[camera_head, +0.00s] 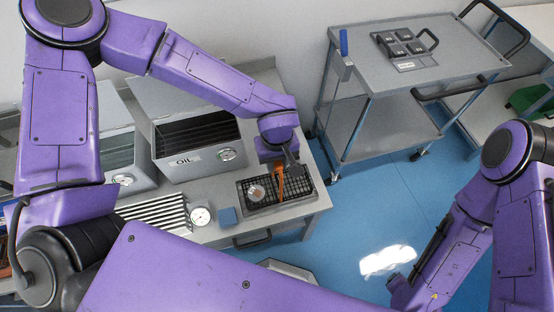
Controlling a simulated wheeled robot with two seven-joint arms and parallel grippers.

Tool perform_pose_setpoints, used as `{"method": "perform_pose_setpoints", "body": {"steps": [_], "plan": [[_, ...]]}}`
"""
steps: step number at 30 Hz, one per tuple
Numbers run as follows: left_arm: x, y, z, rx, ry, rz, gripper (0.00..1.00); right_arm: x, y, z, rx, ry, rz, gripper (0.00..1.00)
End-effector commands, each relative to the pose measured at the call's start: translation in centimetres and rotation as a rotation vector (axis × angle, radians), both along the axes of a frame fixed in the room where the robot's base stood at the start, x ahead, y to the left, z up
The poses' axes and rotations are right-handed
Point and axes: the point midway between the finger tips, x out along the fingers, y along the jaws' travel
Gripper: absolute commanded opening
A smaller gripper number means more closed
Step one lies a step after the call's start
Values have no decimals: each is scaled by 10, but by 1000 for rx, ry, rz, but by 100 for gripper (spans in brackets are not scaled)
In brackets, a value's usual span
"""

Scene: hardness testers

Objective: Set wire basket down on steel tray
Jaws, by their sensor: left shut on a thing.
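The wire basket (300,184) is a dark mesh basket with an upright orange handle (280,182). A round pale item (257,192) shows inside it. My left gripper (281,168) comes down from above and is shut on the handle. The basket is at the steel tray (252,213), a shallow grey tray near the bench's front right corner. I cannot tell whether the basket's bottom touches the tray. The right arm (450,245) is at the lower right, and its gripper does not show.
A grey box marked OIL (185,160) with a dial stands behind left of the tray. A ribbed rack (155,212), a round gauge (200,216) and a blue block (228,216) lie to the left. A steel trolley (375,65) stands right, across open blue floor.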

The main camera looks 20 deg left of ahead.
Motion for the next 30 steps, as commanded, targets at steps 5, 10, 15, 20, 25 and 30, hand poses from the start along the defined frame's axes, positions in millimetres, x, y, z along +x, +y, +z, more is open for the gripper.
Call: {"method": "perform_pose_setpoints", "body": {"steps": [5,10,15,20,25,30], "plan": [[0,0,1,0,-1,1,0,0,0,1,0,0,0,69],[0,0,0,0,-1,1,0,0,0,1,0,0,0,69],[0,0,-3,0,0,1,0,0,0,0,0,0,0,69],[0,0,-6,0,0,2,0,0,0,0,0,0,0,69],[0,0,-6,0,-1,2,57,0,0,0,0,0,0,69],[0,0,-7,0,0,1,57,0,0,0,0,0,0,69]]}}
